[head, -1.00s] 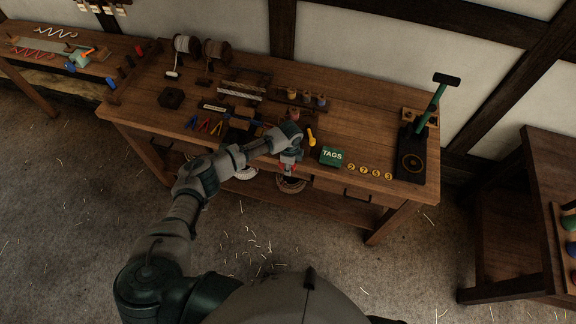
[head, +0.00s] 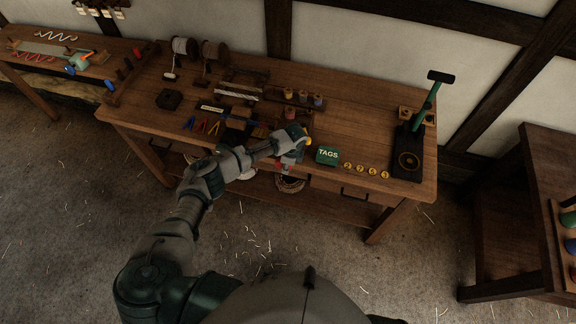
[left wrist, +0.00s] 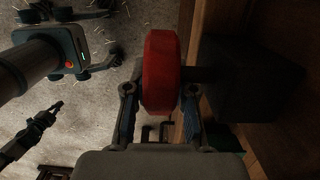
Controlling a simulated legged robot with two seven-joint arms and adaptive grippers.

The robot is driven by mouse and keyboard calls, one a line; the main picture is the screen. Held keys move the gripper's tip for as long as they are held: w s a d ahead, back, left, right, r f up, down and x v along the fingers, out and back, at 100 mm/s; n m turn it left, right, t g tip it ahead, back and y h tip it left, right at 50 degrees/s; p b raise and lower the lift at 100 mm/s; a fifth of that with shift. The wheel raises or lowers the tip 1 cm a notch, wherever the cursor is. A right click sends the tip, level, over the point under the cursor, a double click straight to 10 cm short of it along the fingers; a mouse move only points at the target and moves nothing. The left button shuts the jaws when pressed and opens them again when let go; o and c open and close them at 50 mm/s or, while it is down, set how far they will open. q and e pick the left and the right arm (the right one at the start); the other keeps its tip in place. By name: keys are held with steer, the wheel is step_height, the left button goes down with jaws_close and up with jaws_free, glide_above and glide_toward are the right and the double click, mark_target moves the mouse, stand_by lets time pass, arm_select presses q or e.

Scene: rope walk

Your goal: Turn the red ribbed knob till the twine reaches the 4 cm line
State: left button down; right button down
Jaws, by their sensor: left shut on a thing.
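The red ribbed knob (left wrist: 162,72) fills the middle of the left wrist view, on a dark shaft leading right into a dark block (left wrist: 250,82) at the bench. My left gripper (left wrist: 160,108) has one finger on each side of the knob and is shut on it. In the head view my left gripper (head: 286,163) is at the bench's front edge, with a little red showing at its tip. The twine and the 4 cm line cannot be made out.
The wooden bench (head: 350,112) holds a green TAGS box (head: 328,156), several yellow number discs (head: 360,170), spools (head: 303,96) and a green-handled tool on a black base (head: 407,163). Another table (head: 545,185) stands at the right. The floor in front is clear except for scraps.

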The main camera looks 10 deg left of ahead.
arm_select(q)
steer(key=shift+w+y, duration=0.1)
steer(key=shift+y, duration=0.7)
steer(key=shift+f+y, duration=0.15)
steer(key=shift+y, duration=0.35)
steer(key=y+b, duration=0.2)
steer(key=shift+a+f+y, duration=0.1)
steer(key=shift+f+y, duration=0.15)
steer(key=shift+y, duration=0.05)
steer(key=y+b, duration=0.2)
steer(key=b, duration=0.1)
steer(key=y+b, duration=0.5)
steer(key=b, duration=0.1)
steer(key=shift+a+f+t+y+b, duration=0.25)
steer(key=shift+a+t+y+b, duration=0.05)
steer(key=shift+a+b, duration=0.05)
arm_select(e)
step_height(320, 180, down, 12)
arm_select(q)
steer(key=shift+a+r+y+b, duration=0.1)
steer(key=shift+a+y+b, duration=0.05)
steer(key=shift+y+b, duration=0.75)
steer(key=shift+r+b, duration=0.1)
steer(key=shift+b, duration=0.2)
arm_select(e)
steer(key=w+a+r, duration=0.1)
steer(key=w+r, duration=0.1)
steer(key=w, duration=0.4)
steer(key=shift+w+a, duration=0.15)
steer(key=shift+w, duration=0.25)
